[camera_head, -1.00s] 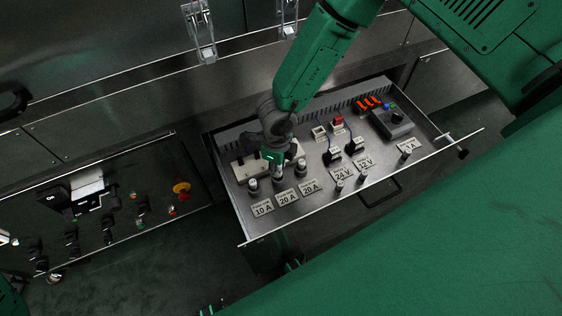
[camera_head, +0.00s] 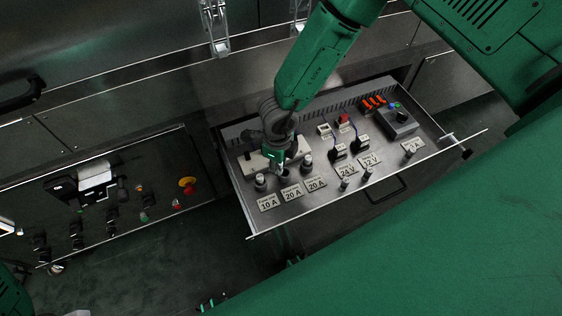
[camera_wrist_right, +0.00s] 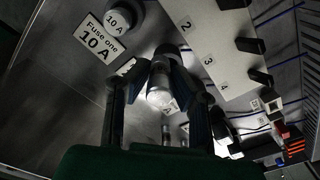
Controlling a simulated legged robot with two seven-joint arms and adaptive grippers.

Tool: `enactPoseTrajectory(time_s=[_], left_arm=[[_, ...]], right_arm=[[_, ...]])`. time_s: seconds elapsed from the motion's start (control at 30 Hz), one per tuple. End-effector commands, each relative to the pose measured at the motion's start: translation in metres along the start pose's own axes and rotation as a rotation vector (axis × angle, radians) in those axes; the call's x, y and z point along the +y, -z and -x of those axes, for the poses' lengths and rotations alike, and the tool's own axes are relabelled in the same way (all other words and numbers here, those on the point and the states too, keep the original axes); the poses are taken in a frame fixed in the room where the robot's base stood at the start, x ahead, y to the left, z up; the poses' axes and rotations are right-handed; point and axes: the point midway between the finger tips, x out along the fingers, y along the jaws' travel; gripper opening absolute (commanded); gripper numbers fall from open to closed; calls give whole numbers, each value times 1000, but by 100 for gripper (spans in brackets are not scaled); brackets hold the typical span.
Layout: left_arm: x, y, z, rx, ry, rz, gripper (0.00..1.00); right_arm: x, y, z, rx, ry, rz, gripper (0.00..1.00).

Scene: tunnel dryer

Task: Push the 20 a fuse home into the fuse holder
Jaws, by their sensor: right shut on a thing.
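My right gripper (camera_head: 276,158) is over the row of fuse holders at the drawer panel's left side. In the right wrist view its two fingers (camera_wrist_right: 158,105) are shut on a pale, shiny cylindrical fuse (camera_wrist_right: 160,82). The middle fuse holder (camera_head: 285,172), behind the middle 20 A label (camera_head: 292,193), stands just below the gripper and looks dark on top. Whether the fuse touches it cannot be told. The 10 A holder (camera_head: 260,182) is at the left and also shows in the wrist view (camera_wrist_right: 118,20). Another 20 A holder (camera_head: 306,171) is at the right.
The steel drawer panel (camera_head: 325,195) also carries black plugs with cables (camera_head: 360,144), a dark box with a knob (camera_head: 400,121) and orange terminals (camera_head: 374,102). A white numbered block (camera_wrist_right: 215,45) lies just behind the holders. A control panel (camera_head: 160,165) is at the left.

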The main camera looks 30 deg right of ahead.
Motion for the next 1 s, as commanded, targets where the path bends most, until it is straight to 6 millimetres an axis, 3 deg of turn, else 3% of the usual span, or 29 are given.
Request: enactPoseTrajectory(time_s=[1.0], left_arm=[[0,0,5,0,-1,-1,40]], right_arm=[[-3,3,-1,0,0,-1,0]])
